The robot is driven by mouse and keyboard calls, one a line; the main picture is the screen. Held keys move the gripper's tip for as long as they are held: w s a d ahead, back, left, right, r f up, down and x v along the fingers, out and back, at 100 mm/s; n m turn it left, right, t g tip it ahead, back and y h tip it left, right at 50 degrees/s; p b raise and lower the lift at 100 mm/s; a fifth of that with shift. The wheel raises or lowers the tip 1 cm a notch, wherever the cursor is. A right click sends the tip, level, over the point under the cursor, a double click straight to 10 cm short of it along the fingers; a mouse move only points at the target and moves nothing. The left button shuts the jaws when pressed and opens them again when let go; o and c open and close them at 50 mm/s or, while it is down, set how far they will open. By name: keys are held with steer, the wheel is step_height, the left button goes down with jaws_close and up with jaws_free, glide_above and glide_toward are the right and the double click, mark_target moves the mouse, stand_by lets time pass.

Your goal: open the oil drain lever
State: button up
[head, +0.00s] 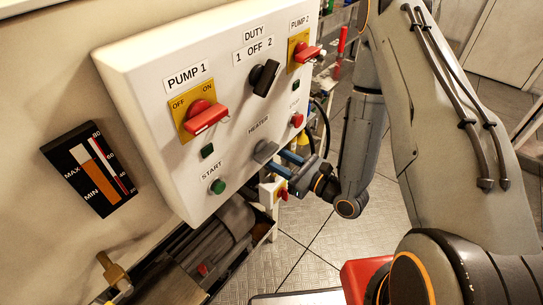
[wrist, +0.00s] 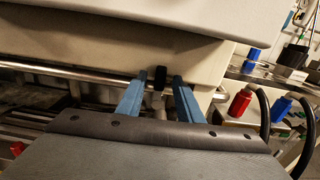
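My gripper (head: 282,163) is at the right edge of the control panel, low down, with its two blue fingers pointing left. In the wrist view my gripper (wrist: 162,82) is open, with its fingers apart. A small black handle on a pale stem, which looks like the oil drain lever (wrist: 160,77), stands upright in the gap between the fingertips. Clear space shows between it and the fingers, and the depth is hard to judge. I cannot make this lever out in the head view, where the panel and gripper may hide it.
The white control panel (head: 140,75) with switches overhangs this area. A beige tank wall (wrist: 100,50) and a metal rail (wrist: 60,70) lie behind the fingers. Red (wrist: 239,103) and blue (wrist: 281,108) fittings with black hoses stand at the right. Tiled floor (head: 310,235) is open below.

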steer(key=b+v, duration=0.1)
steer(key=v, duration=0.7)
stand_by(0.4)
steer(key=shift+w+a, duration=0.1)
steer(key=shift+w, duration=0.05)
